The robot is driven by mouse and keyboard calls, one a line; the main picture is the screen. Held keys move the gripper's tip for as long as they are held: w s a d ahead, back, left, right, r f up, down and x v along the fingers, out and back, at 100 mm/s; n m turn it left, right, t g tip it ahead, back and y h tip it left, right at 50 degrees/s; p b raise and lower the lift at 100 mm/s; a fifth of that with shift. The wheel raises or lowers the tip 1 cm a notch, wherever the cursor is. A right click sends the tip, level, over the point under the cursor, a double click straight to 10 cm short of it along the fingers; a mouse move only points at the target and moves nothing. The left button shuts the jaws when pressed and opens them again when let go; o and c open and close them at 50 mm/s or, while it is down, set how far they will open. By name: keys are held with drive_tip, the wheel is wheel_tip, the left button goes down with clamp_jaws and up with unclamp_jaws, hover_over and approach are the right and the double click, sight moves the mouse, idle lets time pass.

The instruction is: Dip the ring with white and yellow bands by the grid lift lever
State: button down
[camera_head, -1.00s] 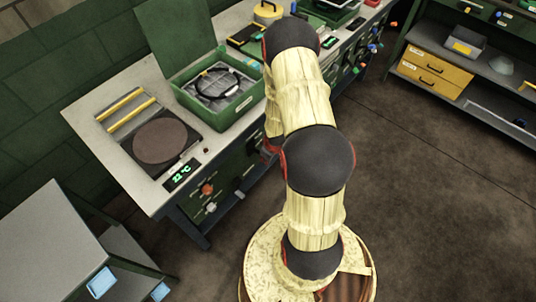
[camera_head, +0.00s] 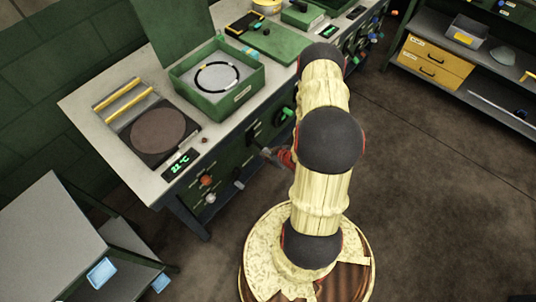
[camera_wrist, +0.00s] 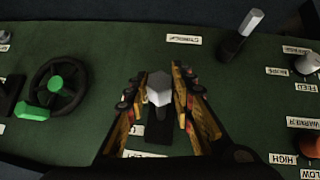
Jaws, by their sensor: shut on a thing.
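The ring (camera_head: 217,76) lies flat inside an open green box-shaped tank (camera_head: 235,99). It is dark with light bands; the band colours are too small to tell surely. A pale grey surface shows inside and around the ring. My gripper (camera_head: 268,154) is at the green front panel below the tank. In the wrist view my gripper (camera_wrist: 159,95) is shut around a lever with a pale grey faceted tip (camera_wrist: 159,86), with a finger on each side. Its label is mostly hidden, so the wrist view does not show its name.
A second lever (camera_wrist: 241,34), a handwheel with green knobs (camera_wrist: 58,86) and rotary knobs (camera_wrist: 305,62) sit on the panel nearby. A round dark plate (camera_head: 158,134) and a temperature display (camera_head: 180,163) are left of the tank. Shelves with yellow drawers (camera_head: 434,66) stand right. The floor between is clear.

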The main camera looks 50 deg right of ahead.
drive_tip(key=f+t+b, duration=0.2)
drive_tip(key=b, duration=0.1)
drive_tip(key=shift+w+f, duration=0.25)
drive_tip(key=shift+w+f+t+b, duration=0.25)
drive_tip(key=shift+t+b, duration=0.45)
drive_tip(key=shift+b, duration=0.4)
drive_tip(key=c, duration=1.5)
unclamp_jaws()
drive_tip(key=shift+w, duration=0.1)
drive_tip(key=shift+c, duration=0.2)
drive_tip(key=shift+o, duration=0.2)
drive_tip(key=d+v, duration=0.1)
drive_tip(key=v, duration=1.1)
drive_tip(key=shift+a, duration=0.45)
